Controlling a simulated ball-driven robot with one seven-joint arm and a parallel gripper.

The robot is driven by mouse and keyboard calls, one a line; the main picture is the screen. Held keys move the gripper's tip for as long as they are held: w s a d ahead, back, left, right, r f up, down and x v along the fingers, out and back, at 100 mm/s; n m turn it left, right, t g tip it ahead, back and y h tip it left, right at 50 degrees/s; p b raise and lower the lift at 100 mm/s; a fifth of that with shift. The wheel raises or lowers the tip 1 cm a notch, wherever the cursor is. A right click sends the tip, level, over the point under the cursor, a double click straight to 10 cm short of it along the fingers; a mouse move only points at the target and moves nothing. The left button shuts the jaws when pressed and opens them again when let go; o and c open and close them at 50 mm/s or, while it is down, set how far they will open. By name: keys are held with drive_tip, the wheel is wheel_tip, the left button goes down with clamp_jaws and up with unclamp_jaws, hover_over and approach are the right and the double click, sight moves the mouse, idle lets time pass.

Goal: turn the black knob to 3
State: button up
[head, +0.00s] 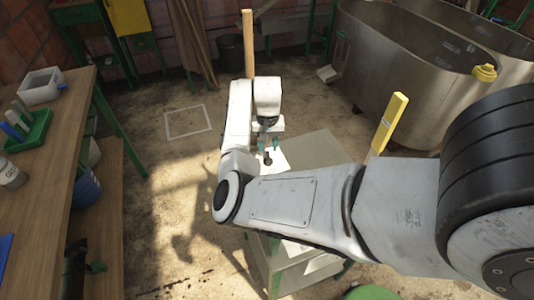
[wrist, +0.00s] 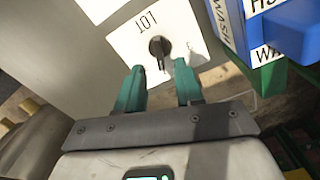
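The black knob (wrist: 158,47) sits on a white plate (wrist: 124,38) on a grey surface in the wrist view. Its pointer end faces down in the picture. The knob lies just beyond the fingertips, roughly in line with the gap, and looks untouched. In the head view my gripper (head: 268,145) is above the white plate (head: 274,160), and the knob (head: 267,158) is small there.
Blue (wrist: 292,27) and green (wrist: 258,72) parts with printed labels stand close at the right in the wrist view. In the head view a wooden bench (head: 40,165) is at the left, a metal tub (head: 400,70) at upper right, and a yellow-topped post (head: 390,120) right of the plate.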

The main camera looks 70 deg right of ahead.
sight(268, 156)
drive_tip(key=shift+f, duration=2.6)
drive_tip(key=shift+c, duration=0.4)
clamp_jaws()
